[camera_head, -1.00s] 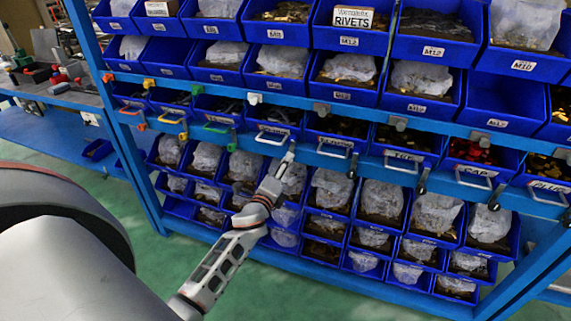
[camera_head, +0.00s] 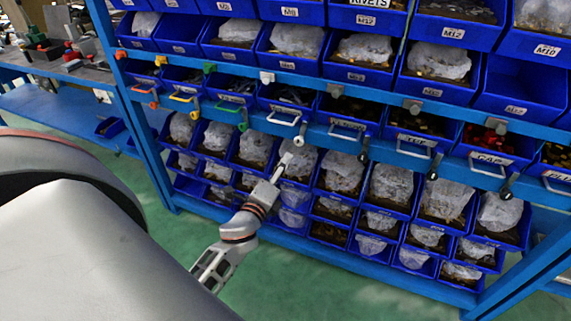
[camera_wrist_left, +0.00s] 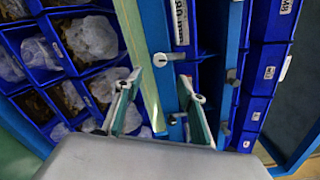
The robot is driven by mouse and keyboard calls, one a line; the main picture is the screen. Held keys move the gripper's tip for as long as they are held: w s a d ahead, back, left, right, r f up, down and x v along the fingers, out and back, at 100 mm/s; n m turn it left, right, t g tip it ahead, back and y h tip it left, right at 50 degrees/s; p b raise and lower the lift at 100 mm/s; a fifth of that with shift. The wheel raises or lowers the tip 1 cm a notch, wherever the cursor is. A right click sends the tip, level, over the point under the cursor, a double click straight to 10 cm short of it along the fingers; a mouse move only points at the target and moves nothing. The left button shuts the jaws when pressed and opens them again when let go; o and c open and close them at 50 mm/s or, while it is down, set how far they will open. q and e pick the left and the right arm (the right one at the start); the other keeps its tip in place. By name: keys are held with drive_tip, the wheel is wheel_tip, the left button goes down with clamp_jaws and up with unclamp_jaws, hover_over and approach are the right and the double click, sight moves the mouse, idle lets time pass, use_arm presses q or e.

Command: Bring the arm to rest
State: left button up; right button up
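My left arm reaches up from the bottom of the head view. Its gripper (camera_head: 283,165) is in front of the lower rows of blue bins, below the row of handled drawers. In the left wrist view the two fingers (camera_wrist_left: 158,84) stand apart with nothing held between them. A blue shelf beam with a small round lock (camera_wrist_left: 160,60) shows beyond the fingers. My right gripper is not in view.
A blue rack holds rows of blue bins (camera_head: 365,60) with bagged parts and labels. Handled drawers (camera_head: 408,146) run along its middle beam. A blue workbench (camera_head: 60,100) with tools stands at the left. Green floor (camera_head: 285,285) is free in front of the rack.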

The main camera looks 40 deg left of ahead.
use_arm(q)
drive_tip(key=s+d+f+n+g+h, duration=0.6)
drive_tip(key=s+d+f+n, duration=0.9)
drive_tip(key=s+d+f, duration=0.5)
drive_tip(key=shift+s+g+h, duration=0.3)
drive_tip(key=shift+s+h, duration=0.3)
drive_tip(key=shift+s, duration=0.05)
